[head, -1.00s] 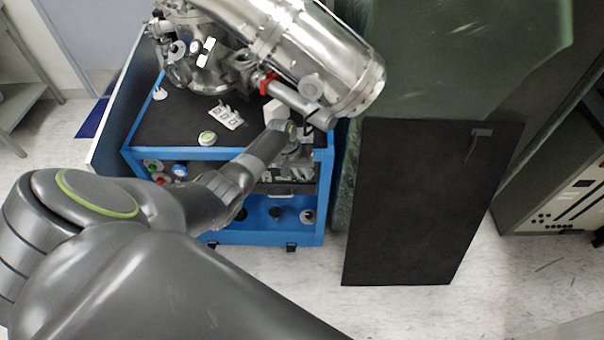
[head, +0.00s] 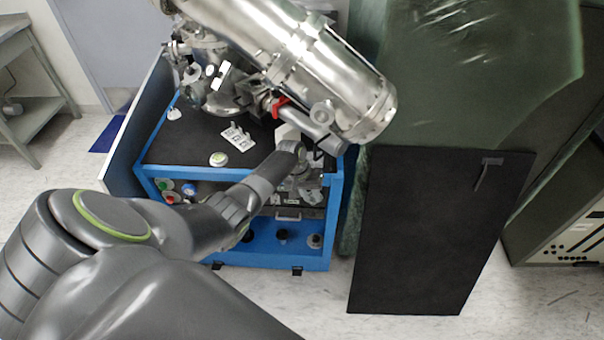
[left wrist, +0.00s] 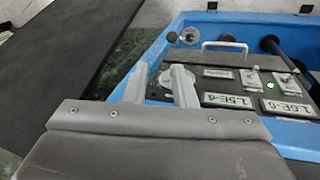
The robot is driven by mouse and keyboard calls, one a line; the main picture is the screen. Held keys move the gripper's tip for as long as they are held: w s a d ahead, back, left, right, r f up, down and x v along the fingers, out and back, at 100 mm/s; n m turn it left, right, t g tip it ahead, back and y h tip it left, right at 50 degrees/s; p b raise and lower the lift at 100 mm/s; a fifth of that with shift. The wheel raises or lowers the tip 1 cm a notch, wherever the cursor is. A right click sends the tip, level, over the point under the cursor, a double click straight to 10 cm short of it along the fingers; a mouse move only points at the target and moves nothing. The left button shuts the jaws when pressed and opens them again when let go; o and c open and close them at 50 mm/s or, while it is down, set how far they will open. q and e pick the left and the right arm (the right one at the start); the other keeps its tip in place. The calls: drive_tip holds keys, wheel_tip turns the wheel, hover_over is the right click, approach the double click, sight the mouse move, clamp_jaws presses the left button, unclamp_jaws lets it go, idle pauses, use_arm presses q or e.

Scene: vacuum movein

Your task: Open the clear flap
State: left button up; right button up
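A glossy, see-through sheet (head: 470,70) with a green tint hangs at the upper right of the head view. It looks like the clear flap, though I cannot be sure. My left gripper (head: 304,184) is at the front of the blue cart, left of the sheet and apart from it. In the left wrist view its two fingers (left wrist: 158,84) stand apart with a gap between them, close to the instrument panel (left wrist: 222,88). A pale round disc (left wrist: 173,83) shows behind one finger; contact cannot be told. My right gripper is not in view.
The blue cart (head: 325,220) carries a large metal vacuum chamber (head: 320,65) that overhangs my left gripper. A black board (head: 425,235) with a small handle stands right of the cart. A grey cabinet (head: 560,190) is at far right. Floor in front of the cart is clear.

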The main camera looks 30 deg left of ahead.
use_arm(q)
drive_tip(key=v, duration=1.6)
drive_tip(key=shift+r, duration=0.2)
